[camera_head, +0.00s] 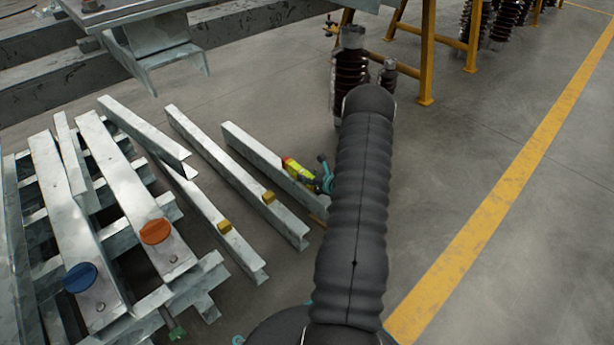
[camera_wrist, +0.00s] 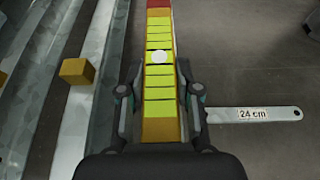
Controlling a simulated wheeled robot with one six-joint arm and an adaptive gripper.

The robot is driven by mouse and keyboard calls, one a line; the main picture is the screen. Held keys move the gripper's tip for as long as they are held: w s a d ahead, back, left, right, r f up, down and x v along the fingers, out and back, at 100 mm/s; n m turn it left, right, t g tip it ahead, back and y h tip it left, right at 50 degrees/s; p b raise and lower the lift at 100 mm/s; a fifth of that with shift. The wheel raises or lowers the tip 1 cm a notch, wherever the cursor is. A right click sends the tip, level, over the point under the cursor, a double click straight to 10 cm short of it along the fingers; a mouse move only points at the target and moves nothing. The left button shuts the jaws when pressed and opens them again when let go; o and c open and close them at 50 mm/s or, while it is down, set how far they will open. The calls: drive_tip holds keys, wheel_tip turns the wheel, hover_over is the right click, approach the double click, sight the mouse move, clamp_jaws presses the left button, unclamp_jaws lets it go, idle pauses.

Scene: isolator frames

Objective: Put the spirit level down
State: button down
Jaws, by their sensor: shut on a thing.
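The spirit level (camera_wrist: 159,70) is a long yellow-green bar with dark cross lines, a pale round spot and a red far end. In the wrist view it runs straight up the middle between the two fingers of my gripper (camera_wrist: 157,97), which is shut on it. In the head view the spirit level (camera_head: 292,168) shows beside my gripper (camera_head: 325,178), close to the rightmost steel beam (camera_head: 250,150). I cannot tell whether it touches that beam. My arm hides part of the gripper.
Yellow blocks (camera_head: 268,197) (camera_wrist: 77,71) sit on neighbouring beams. An orange disc (camera_head: 155,231) and a blue disc (camera_head: 80,277) lie on the left beams. A strip marked 24 cm (camera_wrist: 225,115) lies right of the gripper. Brown insulators (camera_head: 350,75) stand beyond my arm.

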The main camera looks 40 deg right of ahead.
drive_tip(key=shift+f+b, duration=0.3)
drive_tip(key=shift+f, duration=0.05)
drive_tip(key=shift+f, duration=0.1)
drive_tip(key=c, duration=0.8)
unclamp_jaws()
